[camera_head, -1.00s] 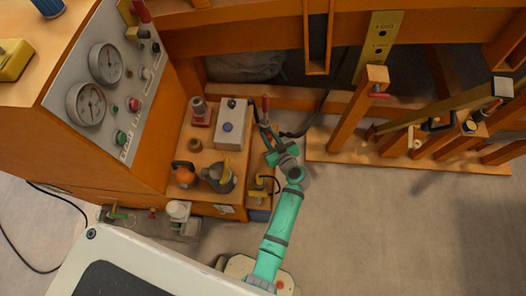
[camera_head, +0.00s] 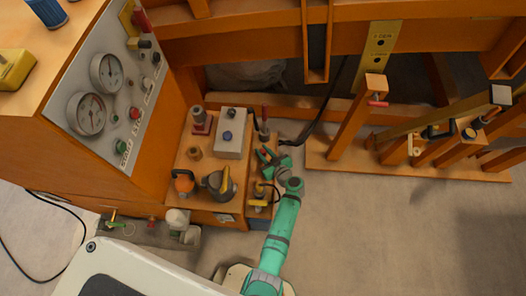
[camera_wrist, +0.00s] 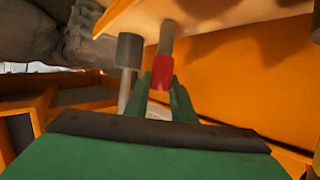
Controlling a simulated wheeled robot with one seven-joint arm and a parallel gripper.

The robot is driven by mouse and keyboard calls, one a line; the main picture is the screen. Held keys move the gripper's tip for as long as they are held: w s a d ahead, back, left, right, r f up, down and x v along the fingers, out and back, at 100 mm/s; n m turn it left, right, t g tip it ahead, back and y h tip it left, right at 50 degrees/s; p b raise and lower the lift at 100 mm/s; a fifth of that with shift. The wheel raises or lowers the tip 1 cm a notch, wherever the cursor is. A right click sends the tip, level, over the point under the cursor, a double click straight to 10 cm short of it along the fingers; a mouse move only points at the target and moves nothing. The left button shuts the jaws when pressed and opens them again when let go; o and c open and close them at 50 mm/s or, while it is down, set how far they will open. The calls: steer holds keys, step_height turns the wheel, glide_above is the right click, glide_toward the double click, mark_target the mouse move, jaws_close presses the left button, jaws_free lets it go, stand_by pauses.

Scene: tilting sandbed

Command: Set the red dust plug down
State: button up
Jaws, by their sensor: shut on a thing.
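The red dust plug (camera_wrist: 161,72) shows in the wrist view between the tips of my two green fingers. My gripper (camera_wrist: 161,88) is shut on it. In the head view my gripper (camera_head: 267,160) is over the right end of the orange bench, beside the grey box. The plug is too small and too covered there to make out clearly. I cannot tell whether its lower end touches a surface.
A grey box (camera_head: 232,133), a dark pot with a yellow handle (camera_head: 219,184) and an orange-topped item (camera_head: 184,182) crowd the bench. A black hose (camera_head: 325,112) runs just right of my gripper. A gauge panel (camera_head: 105,85) stands left.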

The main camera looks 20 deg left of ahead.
steer(key=shift+f, duration=0.1)
steer(key=o, duration=1)
steer(key=v, duration=1.2)
